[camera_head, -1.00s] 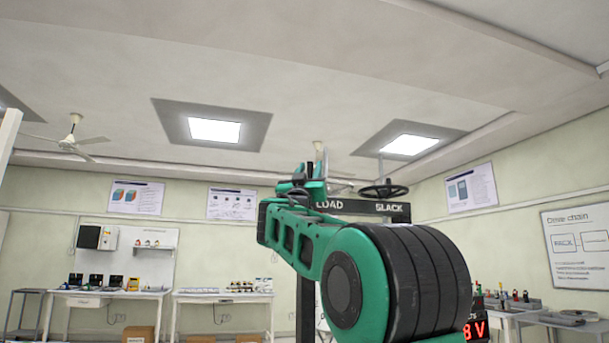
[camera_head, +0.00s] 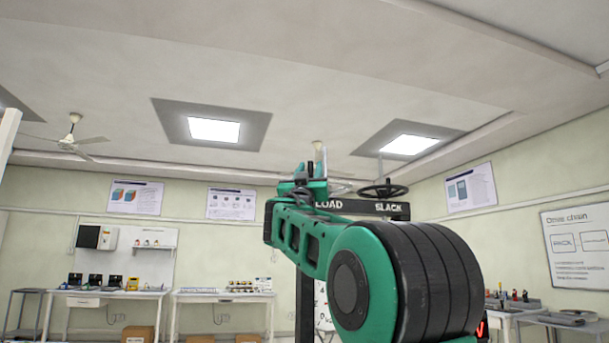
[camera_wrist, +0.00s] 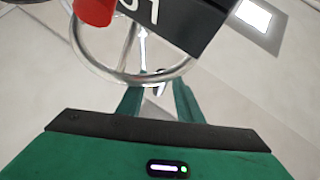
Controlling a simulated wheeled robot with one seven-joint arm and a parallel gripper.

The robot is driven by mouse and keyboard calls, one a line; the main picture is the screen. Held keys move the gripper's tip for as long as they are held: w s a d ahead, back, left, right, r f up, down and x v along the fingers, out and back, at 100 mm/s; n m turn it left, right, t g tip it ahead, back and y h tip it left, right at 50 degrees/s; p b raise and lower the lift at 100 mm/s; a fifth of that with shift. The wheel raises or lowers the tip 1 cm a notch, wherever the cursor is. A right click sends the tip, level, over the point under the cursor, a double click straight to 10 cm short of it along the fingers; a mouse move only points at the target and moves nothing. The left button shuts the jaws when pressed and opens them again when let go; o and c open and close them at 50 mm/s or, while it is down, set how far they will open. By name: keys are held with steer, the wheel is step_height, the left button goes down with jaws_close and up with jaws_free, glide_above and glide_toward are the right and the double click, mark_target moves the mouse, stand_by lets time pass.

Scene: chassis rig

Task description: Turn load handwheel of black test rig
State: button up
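The black test rig (camera_head: 362,207) stands ahead, with LOAD and SLACK lettered on its crossbar. In the wrist view the load handwheel is a silver ring (camera_wrist: 133,80) with spokes. A red part (camera_wrist: 95,10) shows at the top, beside the black lettered bar (camera_wrist: 180,25). My gripper (camera_wrist: 156,92) has its two green fingers apart, with their tips at the wheel's lower rim. I cannot tell whether they touch it. In the head view my gripper (camera_head: 310,183) is in front of the LOAD end and hides most of that wheel.
A black handwheel (camera_head: 383,191) sits above the SLACK end. My arm covers the rig's lower right. Benches with equipment (camera_head: 222,297) stand along the back wall, and another bench (camera_head: 512,310) is at the right.

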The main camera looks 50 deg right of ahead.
steer(key=v, duration=1.1)
steer(key=shift+w, duration=0.1)
stand_by(0.5)
